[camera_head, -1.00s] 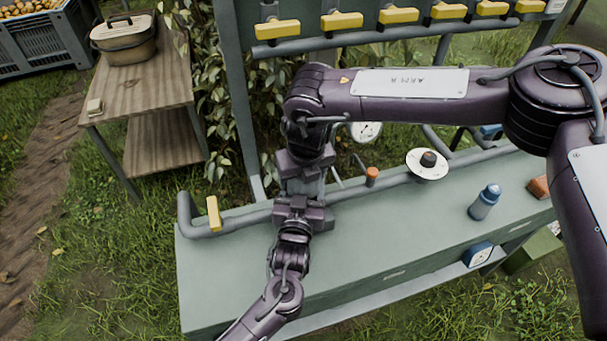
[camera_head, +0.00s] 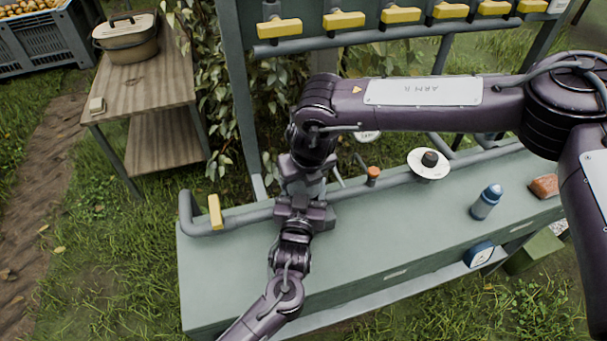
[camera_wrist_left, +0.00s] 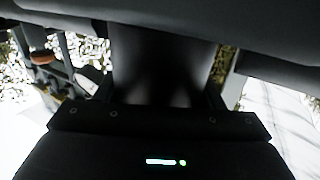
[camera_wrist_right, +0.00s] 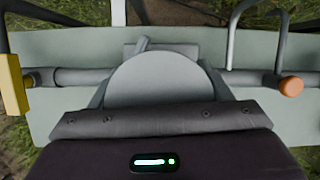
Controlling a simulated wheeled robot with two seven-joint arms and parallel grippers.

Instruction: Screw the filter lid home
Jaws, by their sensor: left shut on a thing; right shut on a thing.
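The filter (camera_head: 308,188) stands on the pipe along the bench, mostly hidden in the head view by my two grippers. My left gripper (camera_head: 306,212) is shut on the filter's lower body, which shows as a dark cylinder (camera_wrist_left: 165,65) in the left wrist view. My right gripper (camera_head: 301,168) is directly above, pointing down and shut on the filter lid. The lid (camera_wrist_right: 155,82) shows as a round grey disc in the right wrist view. The thread between lid and body is hidden, so I cannot tell how the lid is seated.
The pipe (camera_head: 255,216) carries a yellow handle (camera_head: 214,212) at left and an orange cap (camera_head: 373,173) at right. A white disc with a black knob (camera_head: 429,161) and a blue bottle (camera_head: 486,202) are farther right. Yellow-handled valves (camera_head: 279,29) hang above. The bench front (camera_head: 350,245) is clear.

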